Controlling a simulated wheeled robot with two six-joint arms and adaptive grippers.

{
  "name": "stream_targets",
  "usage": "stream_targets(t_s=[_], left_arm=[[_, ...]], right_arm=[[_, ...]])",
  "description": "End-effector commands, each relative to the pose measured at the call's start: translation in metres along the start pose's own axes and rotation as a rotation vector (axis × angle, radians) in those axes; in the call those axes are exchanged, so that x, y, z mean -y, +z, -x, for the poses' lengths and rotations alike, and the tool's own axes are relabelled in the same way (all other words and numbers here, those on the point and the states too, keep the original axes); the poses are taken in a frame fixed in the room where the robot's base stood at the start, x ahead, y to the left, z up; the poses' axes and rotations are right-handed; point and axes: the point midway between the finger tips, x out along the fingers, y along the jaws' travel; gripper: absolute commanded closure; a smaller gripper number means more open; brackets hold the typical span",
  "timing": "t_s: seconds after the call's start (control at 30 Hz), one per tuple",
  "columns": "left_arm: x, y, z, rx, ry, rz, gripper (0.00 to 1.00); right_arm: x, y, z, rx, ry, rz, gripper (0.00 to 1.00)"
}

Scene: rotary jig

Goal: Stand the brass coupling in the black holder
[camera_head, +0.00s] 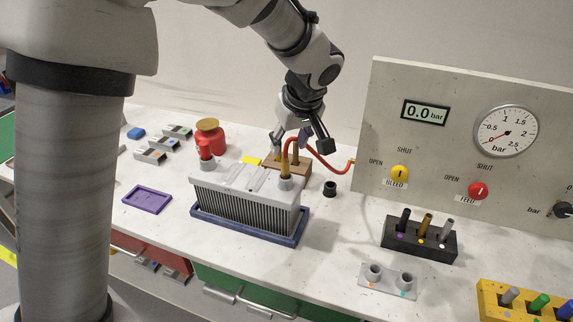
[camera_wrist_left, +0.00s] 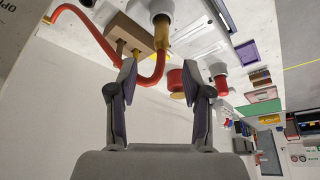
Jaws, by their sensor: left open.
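The black holder (camera_head: 388,240) stands on the bench before the panel, with a black, a brass and a grey fitting upright in it. The brass fitting (camera_head: 425,224) is in its middle place. Another brass piece (camera_head: 285,167) sits upright on the ribbed unit's right port, with a red hose at its top. It shows in the left wrist view (camera_wrist_left: 162,36) beyond the fingertips. I cannot tell which brass piece is the coupling. My left gripper (camera_head: 302,141) is open above and behind the ribbed unit, with nothing between its fingers. My right gripper is out of view.
The ribbed unit (camera_head: 245,203) stands in a blue tray (camera_head: 245,233). A brown block (camera_head: 300,165) and the red hose (camera_head: 330,168) lie near my gripper. A small black cup (camera_head: 330,189), a grey two-socket base (camera_head: 388,285) and a yellow rack (camera_head: 490,300) are to the right.

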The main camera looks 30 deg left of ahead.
Motion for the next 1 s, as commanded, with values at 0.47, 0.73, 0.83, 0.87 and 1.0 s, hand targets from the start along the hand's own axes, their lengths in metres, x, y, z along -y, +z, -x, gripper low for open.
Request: stream_targets(t_s=[0.47,0.73,0.83,0.87,1.0], left_arm=[[0.0,0.004,-0.068,0.006,0.002,-0.004,0.51],[-0.001,0.004,-0.068,0.006,0.003,-0.004,0.86],[-0.001,0.004,-0.068,0.006,0.003,-0.004,1.0],[-0.001,0.004,-0.068,0.006,0.003,-0.004,1.0],[-0.001,0.004,-0.068,0.006,0.003,-0.004,1.0]], right_arm=[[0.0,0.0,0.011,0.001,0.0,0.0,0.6],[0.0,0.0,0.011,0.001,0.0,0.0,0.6],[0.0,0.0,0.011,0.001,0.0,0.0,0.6],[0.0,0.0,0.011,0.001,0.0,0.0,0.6],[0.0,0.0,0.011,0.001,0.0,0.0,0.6]])
